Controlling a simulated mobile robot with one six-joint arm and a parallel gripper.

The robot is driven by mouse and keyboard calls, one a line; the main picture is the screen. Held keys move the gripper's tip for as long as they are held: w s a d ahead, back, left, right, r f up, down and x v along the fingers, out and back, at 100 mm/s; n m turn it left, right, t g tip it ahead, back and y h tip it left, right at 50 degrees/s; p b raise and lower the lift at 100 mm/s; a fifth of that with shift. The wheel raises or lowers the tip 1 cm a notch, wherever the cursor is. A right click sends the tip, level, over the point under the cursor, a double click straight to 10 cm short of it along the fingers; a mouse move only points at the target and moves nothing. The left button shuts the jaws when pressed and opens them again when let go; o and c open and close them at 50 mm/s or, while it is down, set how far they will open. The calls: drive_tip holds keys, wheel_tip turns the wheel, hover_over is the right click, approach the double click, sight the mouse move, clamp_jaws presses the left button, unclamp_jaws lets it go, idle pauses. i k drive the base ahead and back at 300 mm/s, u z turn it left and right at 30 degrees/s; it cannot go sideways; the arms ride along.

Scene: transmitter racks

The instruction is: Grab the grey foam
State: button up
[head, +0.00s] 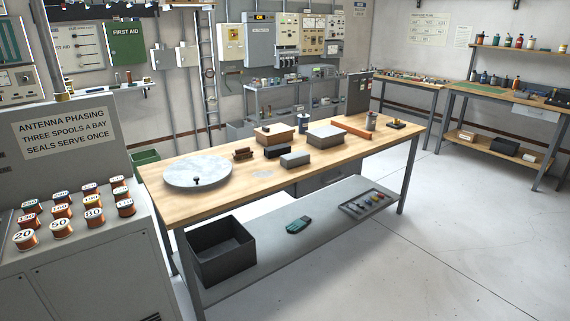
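A small grey block (295,160) lies on the wooden top of the middle workbench (350,161), near its front edge. It looks like the grey foam, but its material is hard to tell at this size. A black block (277,151) sits just behind it to the left. A larger box with a grey top (326,136) sits behind it to the right. My gripper is not in view.
A round pale disc (198,172) with a small black knob lies at the bench's left end. Brown blocks (243,153) and a brown box (273,134) are nearby. A dark open bin (220,250) and a glove (298,225) are on the lower shelf. Floor at right is clear.

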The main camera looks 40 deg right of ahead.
sight(290, 160)
drive_tip(key=z, duration=0.15)
drive_tip(key=i, duration=0.95)
drive_tip(key=u, duration=0.1)
